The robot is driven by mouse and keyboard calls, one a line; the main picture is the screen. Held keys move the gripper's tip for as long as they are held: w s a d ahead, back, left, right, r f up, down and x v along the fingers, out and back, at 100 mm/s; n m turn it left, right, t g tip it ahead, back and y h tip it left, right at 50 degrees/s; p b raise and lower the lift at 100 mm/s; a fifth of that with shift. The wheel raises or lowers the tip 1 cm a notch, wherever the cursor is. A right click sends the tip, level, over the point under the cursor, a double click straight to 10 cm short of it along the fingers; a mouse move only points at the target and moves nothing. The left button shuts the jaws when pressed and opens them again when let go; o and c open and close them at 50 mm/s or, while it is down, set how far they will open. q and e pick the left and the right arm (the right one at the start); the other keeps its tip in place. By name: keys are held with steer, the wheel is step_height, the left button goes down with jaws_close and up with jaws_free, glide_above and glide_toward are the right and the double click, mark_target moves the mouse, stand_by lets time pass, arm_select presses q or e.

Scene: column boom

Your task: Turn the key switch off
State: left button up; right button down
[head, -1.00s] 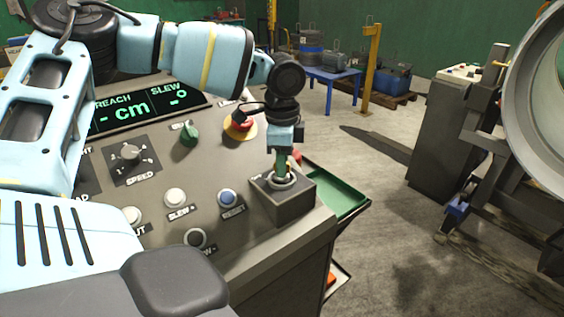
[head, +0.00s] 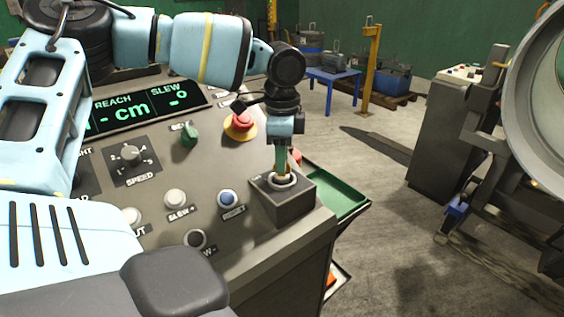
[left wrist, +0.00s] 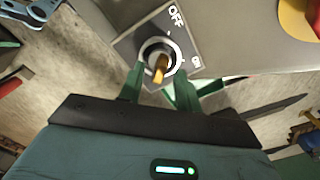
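The key switch has a dark square plate and a pale round collar. It sits on a grey box (head: 283,207) at the panel's right corner. In the left wrist view a brass-coloured key (left wrist: 160,68) stands in the collar, with OFF above and ON at the right. Which label the key points to is unclear. My left gripper (left wrist: 160,82) is open, its green fingers on either side of the key with gaps showing. In the head view the left gripper (head: 282,165) hangs over the collar and partly hides the key. My right gripper is not in view.
A red emergency button (head: 241,122) on a yellow base sits left of the gripper. The panel also has a green selector (head: 190,134), a speed knob (head: 131,154) and several push buttons. A green tray (head: 338,191) is right of the box. Open floor lies beyond.

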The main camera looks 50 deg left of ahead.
arm_select(q)
step_height(320, 180, up, 6)
steer(key=shift+f, duration=0.1)
stand_by(0.7)
